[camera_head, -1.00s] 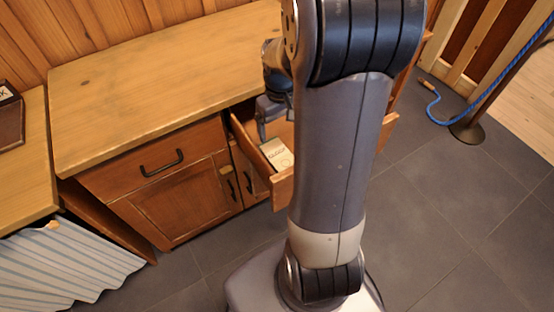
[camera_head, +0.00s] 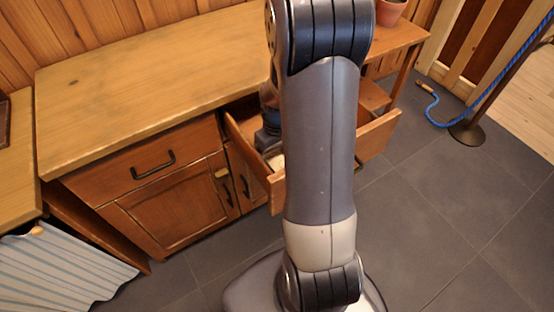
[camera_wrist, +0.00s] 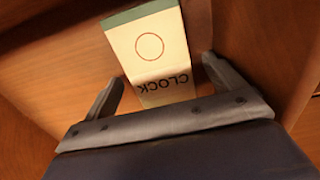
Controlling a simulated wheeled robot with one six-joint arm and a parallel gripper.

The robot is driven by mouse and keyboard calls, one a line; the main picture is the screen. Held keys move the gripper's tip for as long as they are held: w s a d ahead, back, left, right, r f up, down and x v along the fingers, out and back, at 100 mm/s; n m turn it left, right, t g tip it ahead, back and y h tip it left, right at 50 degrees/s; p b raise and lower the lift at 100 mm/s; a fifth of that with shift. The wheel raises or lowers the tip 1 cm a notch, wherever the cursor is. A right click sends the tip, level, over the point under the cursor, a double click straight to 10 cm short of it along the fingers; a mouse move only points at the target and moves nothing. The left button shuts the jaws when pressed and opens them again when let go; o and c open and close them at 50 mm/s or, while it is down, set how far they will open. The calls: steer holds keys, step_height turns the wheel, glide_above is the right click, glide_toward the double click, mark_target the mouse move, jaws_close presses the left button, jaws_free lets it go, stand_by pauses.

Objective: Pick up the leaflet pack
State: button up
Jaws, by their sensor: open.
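The leaflet pack (camera_wrist: 150,48) is a cream block with a green end, a ring mark and the word CLOCK. It lies in the open drawer (camera_head: 247,152). In the wrist view my gripper (camera_wrist: 163,72) is open, with one finger on each side of the pack's near part and gaps beside it. I cannot tell the height of the fingers above it. In the head view only a sliver of the pack (camera_head: 277,161) shows; my arm hides the rest of it and the fingertips.
A wooden cabinet (camera_head: 150,75) with a closed drawer and door stands left of the open drawer. The drawer walls (camera_wrist: 38,65) are close around my gripper. A post with a blue rope (camera_head: 470,128) stands at the right. The tiled floor (camera_head: 440,220) there is clear.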

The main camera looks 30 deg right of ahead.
steer(key=shift+f, duration=0.35)
steer(key=shift+c, duration=0.2)
steer(key=c, duration=1.1)
steer(key=shift+r, duration=0.1)
